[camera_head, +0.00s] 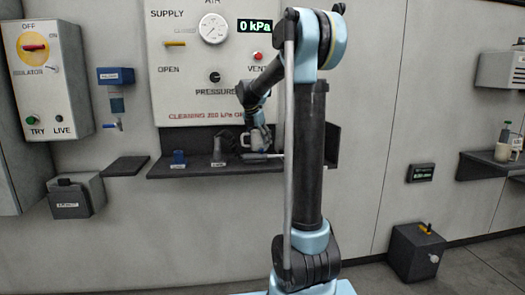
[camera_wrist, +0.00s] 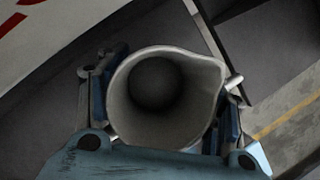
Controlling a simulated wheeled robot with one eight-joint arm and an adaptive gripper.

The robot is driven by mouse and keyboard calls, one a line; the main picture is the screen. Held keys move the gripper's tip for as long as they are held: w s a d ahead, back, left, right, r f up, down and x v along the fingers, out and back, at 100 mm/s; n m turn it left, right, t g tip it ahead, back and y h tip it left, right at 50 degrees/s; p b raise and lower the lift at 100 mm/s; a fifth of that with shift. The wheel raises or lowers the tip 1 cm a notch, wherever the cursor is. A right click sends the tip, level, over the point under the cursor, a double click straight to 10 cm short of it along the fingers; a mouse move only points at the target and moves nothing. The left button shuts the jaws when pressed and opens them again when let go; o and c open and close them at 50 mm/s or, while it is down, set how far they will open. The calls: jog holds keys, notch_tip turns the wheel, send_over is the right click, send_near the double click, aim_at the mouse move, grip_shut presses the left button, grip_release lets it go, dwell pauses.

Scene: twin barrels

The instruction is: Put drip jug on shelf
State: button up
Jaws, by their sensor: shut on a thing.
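A pale jug (camera_wrist: 165,58) with a round open mouth and a spout at the right fills the middle of the wrist view. My gripper (camera_wrist: 160,115) is shut on it, with one blue-padded finger on each side. In the head view the pale jug (camera_head: 256,138) shows small below my gripper (camera_head: 257,125), partly hidden by my arm. It is over the dark wall shelf (camera_head: 180,170) under the gauge panel. I cannot tell whether its base touches the shelf.
A pale rod-like item (camera_head: 262,156) lies near the jug. Another shelf (camera_head: 482,167) at the right holds a cream container (camera_head: 502,152). The shelf's left end looks clear.

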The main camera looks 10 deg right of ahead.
aim_at(260, 148)
notch_tip(260, 148, down, 3)
jog(key=shift+f, duration=0.2)
jog(key=shift+w+f, duration=0.15)
jog(key=shift+f, duration=0.15)
jog(key=shift+f, duration=0.1)
jog(key=o, duration=1.1)
jog(key=shift+o, duration=0.2)
